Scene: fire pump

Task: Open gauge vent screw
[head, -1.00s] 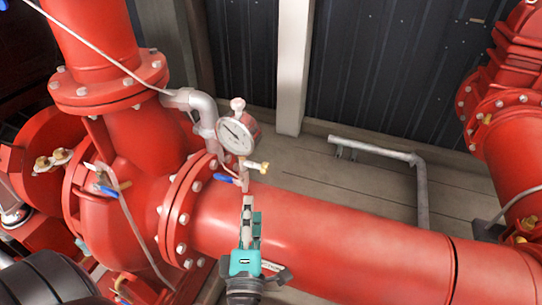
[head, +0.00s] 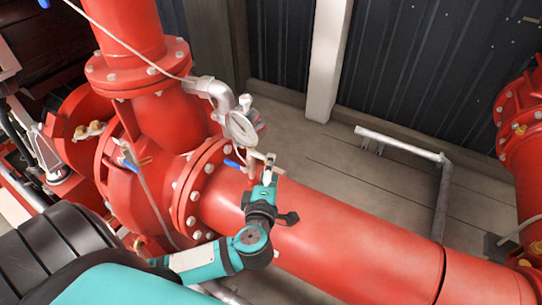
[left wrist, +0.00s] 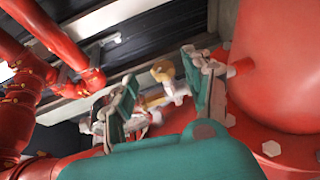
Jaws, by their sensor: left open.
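The round white-faced pressure gauge (head: 240,128) stands above the red horizontal pipe in the head view. Its fittings run down to the pipe, with a blue lever (head: 232,163) beside them. My left gripper (head: 266,165) is just below and right of the gauge and covers the brass vent screw there. In the left wrist view the brass vent screw (left wrist: 162,72) shows between the spread fingers of my left gripper (left wrist: 163,80). The fingers are open, one on each side of it. I cannot tell whether either touches it. My right gripper is not in view.
The large red pipe (head: 345,235) runs under my left arm to the lower right. A bolted flange (head: 190,190) is left of the gripper. A grey pipe rail (head: 400,143) stands on the floor at right. Open floor lies behind the red pipe.

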